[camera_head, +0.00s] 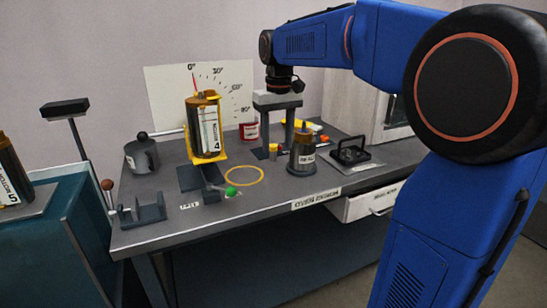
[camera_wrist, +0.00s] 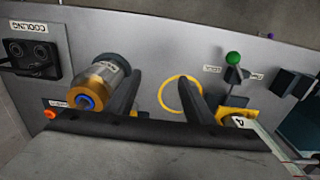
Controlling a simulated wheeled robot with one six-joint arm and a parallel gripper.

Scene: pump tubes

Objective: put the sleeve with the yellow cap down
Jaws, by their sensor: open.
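My gripper (camera_head: 275,125) is open above the bench with its two fingers pointing down. The fingers also show in the wrist view (camera_wrist: 160,95), with nothing held between them there. A small yellow-capped piece (camera_head: 273,148) stands upright on the bench just below the fingers in the head view; I cannot pick it out surely in the wrist view. A dark grey cylinder with a brass-coloured top (camera_head: 302,158) stands upright just right of the fingers. In the wrist view this cylinder (camera_wrist: 98,82) shows a blue ring in its end and lies beside the left finger, apparently outside the grip.
A yellow cradle (camera_head: 222,156) holds a tube marked 4 (camera_head: 207,130). A yellow ring (camera_head: 244,176) lies flat at the bench front. A black cooling fixture (camera_head: 351,151) stands right, a grey pot (camera_head: 141,156) left, a red can (camera_head: 248,131) behind.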

